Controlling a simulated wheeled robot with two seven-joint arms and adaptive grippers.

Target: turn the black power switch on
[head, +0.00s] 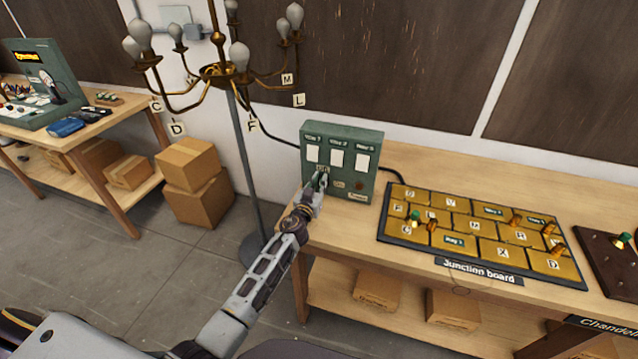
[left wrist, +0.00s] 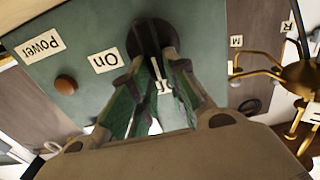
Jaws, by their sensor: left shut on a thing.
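The green switch box (head: 367,140) stands on the wooden table, with three white switch plates across its upper front. My left gripper (head: 319,183) is at the lower left of its front face. In the left wrist view, the fingers (left wrist: 152,100) are closed around the black power switch (left wrist: 150,38). An "On" label (left wrist: 105,60) is beside the switch, and a partly hidden label, seemingly "Off", shows between the fingers. A "Power" label (left wrist: 40,45) and a round brown knob (left wrist: 66,85) are on the same face. The fingers hide much of the switch, so I cannot tell its setting. My right gripper is out of view.
The junction board (head: 480,235) with gold plates and several plugs lies right of the box. A brass chandelier (head: 215,72) on a grey pole (head: 247,155) stands to the left. Cardboard boxes (head: 190,165) are on the floor. A black cable runs behind the box.

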